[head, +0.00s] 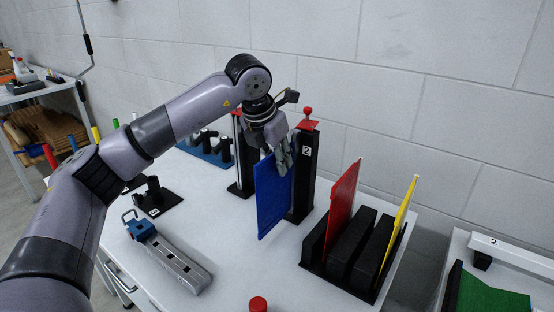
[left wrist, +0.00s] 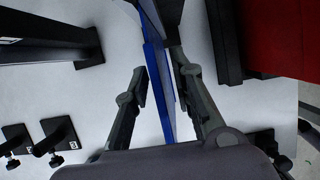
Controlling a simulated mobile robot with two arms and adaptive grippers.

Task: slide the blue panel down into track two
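The blue panel (head: 272,195) hangs upright in the air over the white table. My left gripper (head: 284,155) holds it near its top edge. In the left wrist view the panel (left wrist: 161,75) runs edge-on between the two fingers (left wrist: 162,85). Track two stands close behind it: a black post marked 2 (head: 304,170) with a red knob on top, and a second black post (head: 241,172) to the left, partly hidden by my gripper and the panel. The panel appears in front of the posts, not between them. My right gripper is not in view.
A black slotted rack (head: 351,246) to the right holds a red panel (head: 341,210) and a yellow panel (head: 400,218). A grey bar with a blue clamp (head: 170,257) lies at front left. A red knob (head: 258,304) stands at the front. The tabletop below the panel is clear.

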